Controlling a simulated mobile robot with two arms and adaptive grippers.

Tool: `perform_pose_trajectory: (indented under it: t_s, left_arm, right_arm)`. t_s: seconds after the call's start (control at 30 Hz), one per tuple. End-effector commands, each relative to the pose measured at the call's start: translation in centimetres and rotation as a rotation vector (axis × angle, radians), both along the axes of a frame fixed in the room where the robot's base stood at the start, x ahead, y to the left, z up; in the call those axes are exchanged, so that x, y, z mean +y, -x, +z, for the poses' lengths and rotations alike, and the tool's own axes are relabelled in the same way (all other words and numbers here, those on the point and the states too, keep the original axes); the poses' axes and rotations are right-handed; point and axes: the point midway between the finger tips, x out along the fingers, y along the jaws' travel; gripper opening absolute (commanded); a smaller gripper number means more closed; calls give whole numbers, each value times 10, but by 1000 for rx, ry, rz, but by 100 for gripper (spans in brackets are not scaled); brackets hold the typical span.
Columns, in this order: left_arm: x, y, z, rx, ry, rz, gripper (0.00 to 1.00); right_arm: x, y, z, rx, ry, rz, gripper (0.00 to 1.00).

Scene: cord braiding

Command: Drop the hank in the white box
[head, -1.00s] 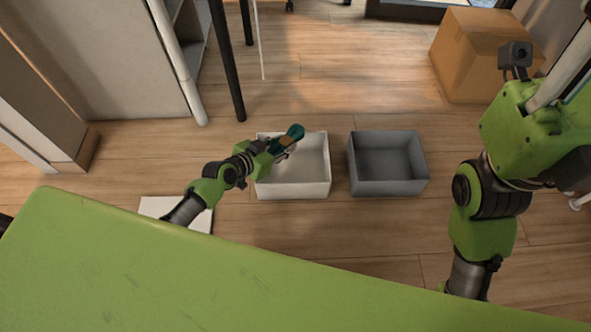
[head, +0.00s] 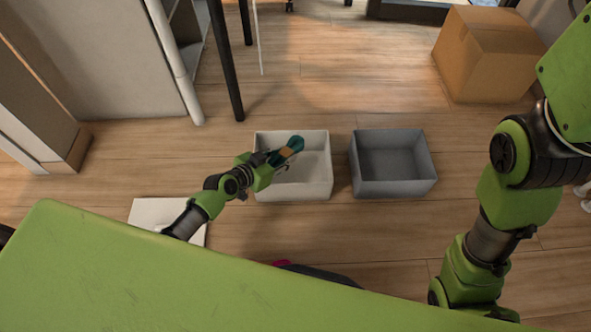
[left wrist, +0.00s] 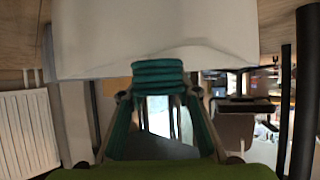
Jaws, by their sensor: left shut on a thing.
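The box is open-topped and stands on the floor. In the left wrist view the teal coils of the hank (left wrist: 158,74) show at the fingertips (left wrist: 158,98), and the white box's wall (left wrist: 160,35) fills the top. My right arm shows at the right of the head view, but its gripper is out of the picture.
A grey open box (head: 394,185) stands just right of the white one, with a narrow gap between. A cardboard box (head: 485,60) is at the back right. A white flat thing (head: 150,212) lies on the floor at left. Dark legs (head: 226,60) stand behind.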

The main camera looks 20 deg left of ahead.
Motion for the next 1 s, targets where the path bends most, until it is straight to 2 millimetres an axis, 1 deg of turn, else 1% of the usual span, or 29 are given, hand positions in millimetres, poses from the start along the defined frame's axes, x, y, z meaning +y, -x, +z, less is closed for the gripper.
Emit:
perform_pose_trajectory:
  t_s: [0.1,0.13,0.17,0.2,0.53,0.67,0.77,1.0]
  left_arm:
    - [0,0,1,-1,0,0,6]
    - [0,0,1,-1,0,0,36]
    - [0,0,1,-1,0,0,44]
    - [0,0,1,-1,0,0,50]
    - [0,1,0,1,0,0,50]
    - [3,8,3,2,0,0,50]
    - [9,19,9,1,-2,0,50]
    - [26,57,32,2,-3,-2,50]
  right_arm:
    - [0,0,0,0,0,0,40]
    - [0,0,0,0,0,0,40]
    - [0,0,0,0,0,0,40]
    - [0,0,0,0,0,0,40]
    - [0,-1,0,3,0,0,40]
    - [0,-1,0,3,0,0,40]
    - [0,-1,0,2,0,0,40]
    - [0,-1,0,2,0,0,40]
